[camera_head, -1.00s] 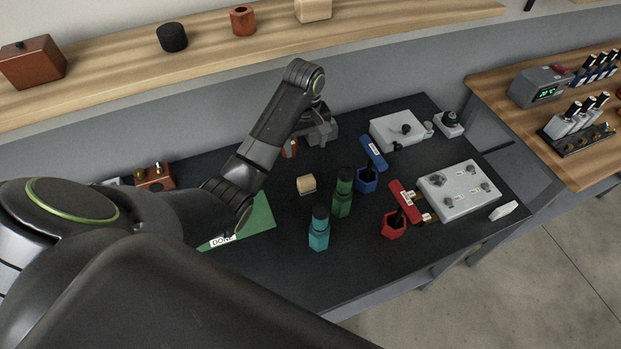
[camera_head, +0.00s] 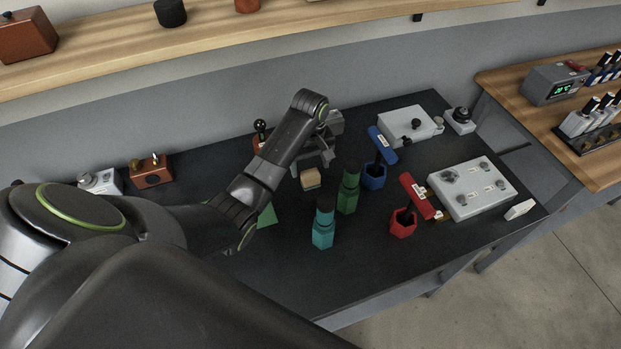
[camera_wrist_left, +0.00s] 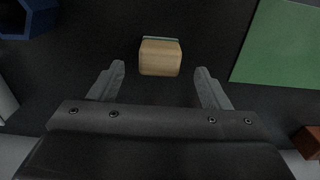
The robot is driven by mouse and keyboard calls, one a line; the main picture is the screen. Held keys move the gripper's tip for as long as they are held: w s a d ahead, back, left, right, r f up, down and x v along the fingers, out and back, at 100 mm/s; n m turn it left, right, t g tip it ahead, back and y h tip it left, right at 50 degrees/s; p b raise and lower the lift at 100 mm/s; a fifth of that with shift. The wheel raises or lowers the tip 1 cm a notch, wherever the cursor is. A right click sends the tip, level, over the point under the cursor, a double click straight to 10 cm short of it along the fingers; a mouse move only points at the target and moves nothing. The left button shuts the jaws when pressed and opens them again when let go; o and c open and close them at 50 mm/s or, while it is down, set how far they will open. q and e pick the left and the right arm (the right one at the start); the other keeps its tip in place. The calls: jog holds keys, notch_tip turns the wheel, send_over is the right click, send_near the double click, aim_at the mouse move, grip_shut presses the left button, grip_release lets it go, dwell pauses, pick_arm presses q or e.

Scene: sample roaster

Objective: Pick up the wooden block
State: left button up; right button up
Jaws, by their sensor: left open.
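The wooden block (camera_head: 310,179) is a small light-wood cube on the dark table, left of the green bottle. In the left wrist view the block (camera_wrist_left: 160,58) lies just ahead of the fingertips, roughly centred between them, with a thin pale green edge on its far side. My left gripper (camera_head: 314,166) is at the block's far side in the head view, fingers pointing toward it. In the left wrist view the gripper (camera_wrist_left: 159,70) is open and empty. Whether a finger touches the block cannot be told. My right gripper is not in view.
A green bottle (camera_head: 348,192), a teal bottle (camera_head: 323,229), a blue holder (camera_head: 374,177) and a red holder (camera_head: 402,223) stand right of the block. A green mat (camera_head: 267,216) is partly hidden by my arm. Grey boxes (camera_head: 474,190) stand further right.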

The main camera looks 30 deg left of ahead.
aim_at(311, 173)
pick_arm(q)
jog(key=shift+f+p, duration=0.6)
jog(key=shift+f, duration=1.95)
jog(key=c, duration=1.1)
jog(key=shift+r+b, duration=0.7)
jog(key=shift+r, duration=4.35)
